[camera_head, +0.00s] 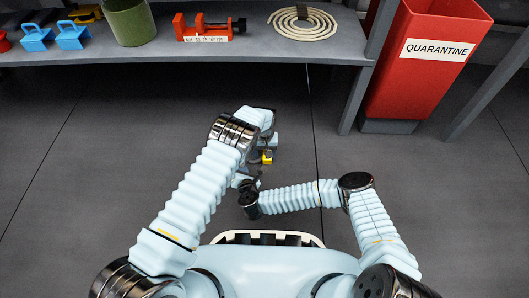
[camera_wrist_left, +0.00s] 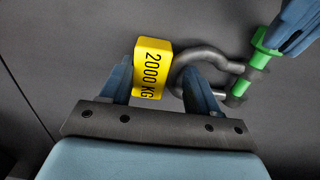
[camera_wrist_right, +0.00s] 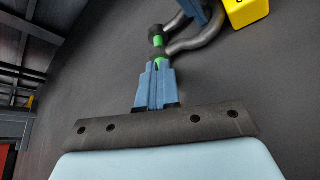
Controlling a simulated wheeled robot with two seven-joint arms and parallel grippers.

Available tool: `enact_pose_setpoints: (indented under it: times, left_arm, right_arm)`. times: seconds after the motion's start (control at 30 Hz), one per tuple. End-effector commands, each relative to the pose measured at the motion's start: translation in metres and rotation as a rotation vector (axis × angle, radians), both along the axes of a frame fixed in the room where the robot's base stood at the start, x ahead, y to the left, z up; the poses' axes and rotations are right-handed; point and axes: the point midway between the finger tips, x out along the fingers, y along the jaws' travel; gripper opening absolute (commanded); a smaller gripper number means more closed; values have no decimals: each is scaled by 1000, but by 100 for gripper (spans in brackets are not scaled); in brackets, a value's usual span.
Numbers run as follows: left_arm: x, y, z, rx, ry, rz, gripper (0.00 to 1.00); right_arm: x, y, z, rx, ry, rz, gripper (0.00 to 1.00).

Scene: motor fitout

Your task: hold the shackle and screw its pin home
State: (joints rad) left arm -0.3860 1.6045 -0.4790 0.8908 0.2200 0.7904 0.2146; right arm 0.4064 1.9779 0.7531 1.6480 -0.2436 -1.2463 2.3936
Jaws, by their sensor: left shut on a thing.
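My left gripper (camera_wrist_left: 160,88) is shut on the shackle. The shackle's yellow block marked 2000 KG (camera_wrist_left: 151,68) sits between its fingers, and the grey bow (camera_wrist_left: 186,66) is at the right finger. The shackle's green pin (camera_wrist_left: 240,90) crosses the bow's open end. My right gripper (camera_wrist_right: 156,68) has its fingers close together at the pin's outer green end (camera_wrist_right: 158,42); I cannot tell whether they clamp it. In the head view both grippers meet in front of me, and the yellow block (camera_head: 267,157) shows small. The pin's seating depth is unclear.
A red QUARANTINE bin (camera_head: 420,75) stands back right. The floor around the grippers is clear.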

Motion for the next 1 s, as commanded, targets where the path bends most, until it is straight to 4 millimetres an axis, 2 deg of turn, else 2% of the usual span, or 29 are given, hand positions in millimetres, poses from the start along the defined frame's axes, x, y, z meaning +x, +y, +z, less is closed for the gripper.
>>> enact_pose_setpoints:
  times: [0.03, 0.07, 0.67, 1.0]
  left_arm:
    - [0, 0, 0, -1, 1, 1, 25]
    - [0, 0, 0, -1, 1, 1, 25]
    - [0, 0, 0, -1, -1, 1, 25]
    - [0, 0, 0, -1, -1, 0, 25]
  right_arm:
    - [-5, -1, -9, -6, 19, 3, 0]
    - [-5, -1, -9, -7, 19, 3, 0]
    - [-7, -4, -1, -5, 17, 5, 0]
    - [-48, -5, 2, -3, 11, 3, 0]
